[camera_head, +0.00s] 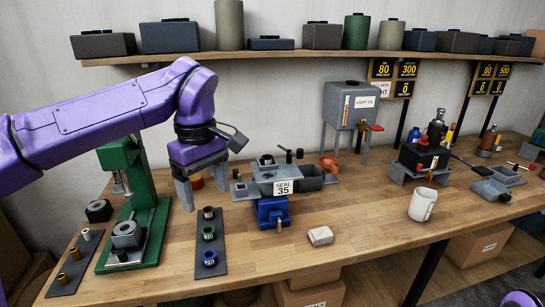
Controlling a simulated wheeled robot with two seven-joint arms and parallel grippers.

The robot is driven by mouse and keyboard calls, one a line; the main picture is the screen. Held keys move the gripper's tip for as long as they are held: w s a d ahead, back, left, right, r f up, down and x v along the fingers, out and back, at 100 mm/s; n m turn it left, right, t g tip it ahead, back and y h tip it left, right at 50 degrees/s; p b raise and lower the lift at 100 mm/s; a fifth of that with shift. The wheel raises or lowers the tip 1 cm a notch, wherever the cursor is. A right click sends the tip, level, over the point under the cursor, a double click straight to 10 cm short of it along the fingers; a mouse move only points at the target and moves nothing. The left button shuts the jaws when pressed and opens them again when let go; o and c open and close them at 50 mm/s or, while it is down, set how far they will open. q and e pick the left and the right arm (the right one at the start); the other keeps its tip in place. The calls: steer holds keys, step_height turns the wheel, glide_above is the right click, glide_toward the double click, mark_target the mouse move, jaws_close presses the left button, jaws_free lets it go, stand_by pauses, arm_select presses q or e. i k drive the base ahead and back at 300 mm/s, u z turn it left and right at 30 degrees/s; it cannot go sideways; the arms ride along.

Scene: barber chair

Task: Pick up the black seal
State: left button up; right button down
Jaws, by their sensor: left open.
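My left gripper (205,188) points down, open and empty, over the back of the wooden bench. It is between the green press and the grey fixture (262,187) labelled "SEAL 35". Small dark parts (299,153) stand on and behind this fixture; I cannot tell for sure which is the black seal. A dark strip (218,267) in front of the gripper holds a red, a green and a blue ringed part. A red and yellow object behind the gripper is partly hidden by its fingers. My right gripper is out of view.
The green press (157,232) stands left, beside a dark strip with brass parts (63,278). A blue vise (271,211) sits before the fixture. A pale block (320,236) and white mug (422,204) stand farther right. A shelf (290,54) of containers runs above.

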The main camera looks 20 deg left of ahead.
mark_target(267, 159)
steer(key=i, duration=1.25)
